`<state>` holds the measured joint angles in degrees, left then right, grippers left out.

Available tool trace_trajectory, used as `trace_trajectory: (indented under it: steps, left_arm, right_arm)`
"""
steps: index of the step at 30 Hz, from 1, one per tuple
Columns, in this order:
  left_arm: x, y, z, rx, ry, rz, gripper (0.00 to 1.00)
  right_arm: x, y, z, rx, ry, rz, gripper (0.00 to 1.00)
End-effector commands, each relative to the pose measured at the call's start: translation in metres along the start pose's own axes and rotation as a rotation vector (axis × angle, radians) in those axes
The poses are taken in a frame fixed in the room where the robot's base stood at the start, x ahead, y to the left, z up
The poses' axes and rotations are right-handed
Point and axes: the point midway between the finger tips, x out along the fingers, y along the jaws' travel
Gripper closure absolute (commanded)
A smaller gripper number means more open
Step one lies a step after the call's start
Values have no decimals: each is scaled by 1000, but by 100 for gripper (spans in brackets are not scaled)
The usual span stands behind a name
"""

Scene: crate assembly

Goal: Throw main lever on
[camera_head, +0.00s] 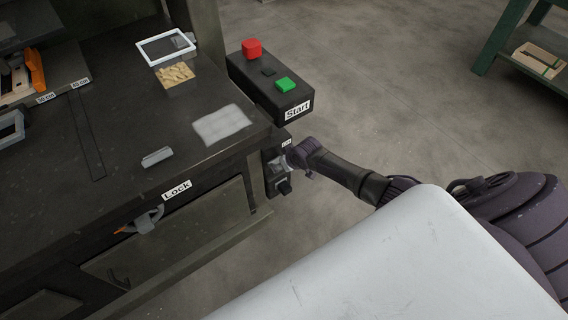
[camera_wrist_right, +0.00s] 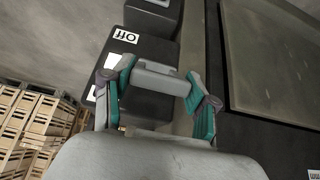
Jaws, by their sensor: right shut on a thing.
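The main lever's dark box (camera_head: 272,181) is mounted on the side of the workbench, below the Start box. My right gripper (camera_head: 284,163) reaches it from the right, beside its upper part, close to a small white label (camera_head: 286,143). In the right wrist view the teal fingers of the right gripper (camera_wrist_right: 160,88) are shut on the grey bar handle of the lever (camera_wrist_right: 158,78), one finger at each end. An upside-down OFF label (camera_wrist_right: 125,36) sits above the handle in that picture. My left gripper is not in view.
The Start box (camera_head: 265,85) with red and green buttons juts out above the lever. The workbench (camera_head: 120,130) carries a white-framed tray (camera_head: 165,47). A Lock label (camera_head: 176,190) is on its front edge. A green rack (camera_head: 500,40) stands far right; the floor between is clear.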

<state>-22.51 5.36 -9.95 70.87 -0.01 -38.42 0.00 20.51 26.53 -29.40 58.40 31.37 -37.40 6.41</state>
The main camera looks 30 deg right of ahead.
Motion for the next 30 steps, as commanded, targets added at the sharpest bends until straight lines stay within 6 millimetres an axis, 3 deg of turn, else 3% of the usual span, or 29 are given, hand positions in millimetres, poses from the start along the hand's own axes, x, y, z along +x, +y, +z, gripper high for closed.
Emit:
trace_trajectory:
  steps: [13, 14, 17, 18, 30]
  left_arm:
    - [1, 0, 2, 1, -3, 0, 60]
    - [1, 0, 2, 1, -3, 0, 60]
    - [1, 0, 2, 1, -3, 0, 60]
    - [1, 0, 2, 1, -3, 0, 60]
    - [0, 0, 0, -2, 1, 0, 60]
  right_arm:
    - [-1, -1, -2, -1, -5, -2, 100]
    - [-1, -1, -2, -1, -5, -2, 37]
    - [-1, -1, -2, -1, -5, -2, 20]
    - [0, -1, -2, -1, -5, -1, 17]
    - [-4, 0, -1, -1, -5, -1, 17]
